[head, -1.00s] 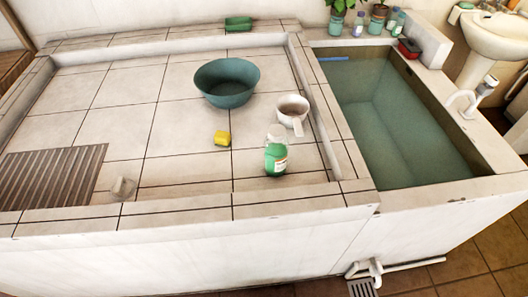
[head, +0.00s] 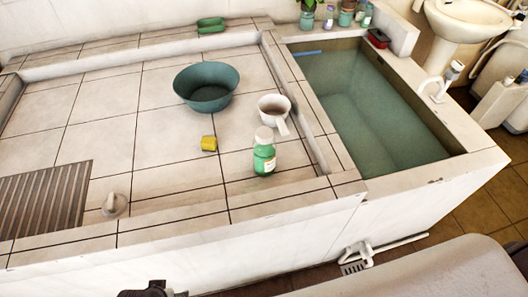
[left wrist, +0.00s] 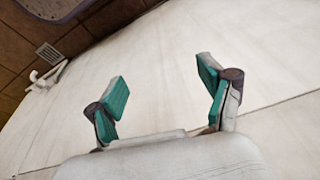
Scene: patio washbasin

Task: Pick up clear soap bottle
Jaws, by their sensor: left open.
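A bottle with green contents, a white cap and a pale label (head: 264,157) stands upright on the tiled washbasin top (head: 105,108), near its front right. It looks like the soap bottle. In the left wrist view my left gripper (left wrist: 164,85) is open and empty, its teal-padded fingers apart in front of the basin's white outer wall (left wrist: 165,50). The bottle does not show in that view. My right gripper is not in view.
Near the bottle are a white dipper (head: 273,108), a yellow block (head: 208,143) and a teal bowl (head: 206,88). A small pale object (head: 115,205) sits by the front ledge. A raised rim borders the top; a water tank (head: 370,105) lies right. A pipe (head: 370,252) juts out low.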

